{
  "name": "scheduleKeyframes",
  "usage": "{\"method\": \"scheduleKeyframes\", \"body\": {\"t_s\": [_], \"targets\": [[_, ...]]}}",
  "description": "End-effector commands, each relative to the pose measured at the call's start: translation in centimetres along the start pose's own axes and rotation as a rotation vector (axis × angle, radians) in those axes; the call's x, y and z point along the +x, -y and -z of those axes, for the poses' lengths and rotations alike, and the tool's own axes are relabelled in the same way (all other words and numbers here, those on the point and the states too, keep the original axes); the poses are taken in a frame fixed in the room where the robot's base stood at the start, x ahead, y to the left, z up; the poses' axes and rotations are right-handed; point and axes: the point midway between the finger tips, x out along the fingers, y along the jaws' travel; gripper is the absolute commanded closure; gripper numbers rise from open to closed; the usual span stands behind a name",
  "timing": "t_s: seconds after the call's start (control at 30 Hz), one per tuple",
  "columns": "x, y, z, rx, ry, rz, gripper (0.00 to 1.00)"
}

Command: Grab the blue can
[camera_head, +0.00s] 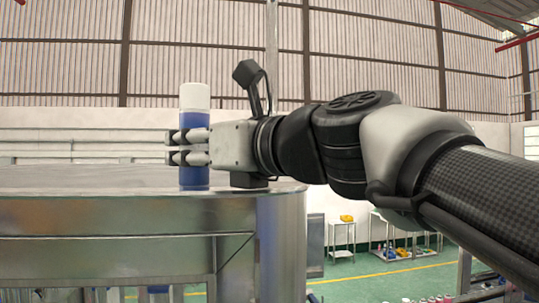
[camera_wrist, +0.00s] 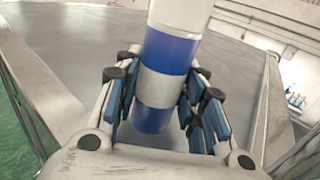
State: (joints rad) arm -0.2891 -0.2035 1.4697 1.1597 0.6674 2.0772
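The blue can (camera_head: 194,178) is a cylinder with a white top. It stands upright on the metal table (camera_head: 100,180), near its right end. It also shows in the wrist view (camera_wrist: 169,53), with a white band between blue parts. My gripper (camera_head: 188,147) reaches it from the right at mid-height. Its fingers hide the middle of the can in the head view. In the wrist view my gripper (camera_wrist: 160,90) has blue pads on both sides of the can, close against it; it looks shut on the can. The can's base appears to rest on the table.
The tabletop beside the can is bare. Small carts (camera_head: 341,238) with items stand on the green floor at the back right. Several colored objects stand on the floor below the table at the lower left.

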Motion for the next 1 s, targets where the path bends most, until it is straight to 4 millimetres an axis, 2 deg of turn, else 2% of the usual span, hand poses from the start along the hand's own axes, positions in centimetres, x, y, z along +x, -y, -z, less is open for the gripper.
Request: {"method": "scheduleKeyframes", "body": {"t_s": [0.37,0.63,0.77,1.0], "targets": [[0.0,0.0,0.0,0.0,0.001,0.0,0.91],[0.0,0.0,-0.4,-0.001,0.002,0.0,0.92],[0.0,0.0,-2.0,-0.002,0.003,0.0,0.92],[0.0,0.0,-7.1,-0.003,0.004,0.0,0.92]]}}
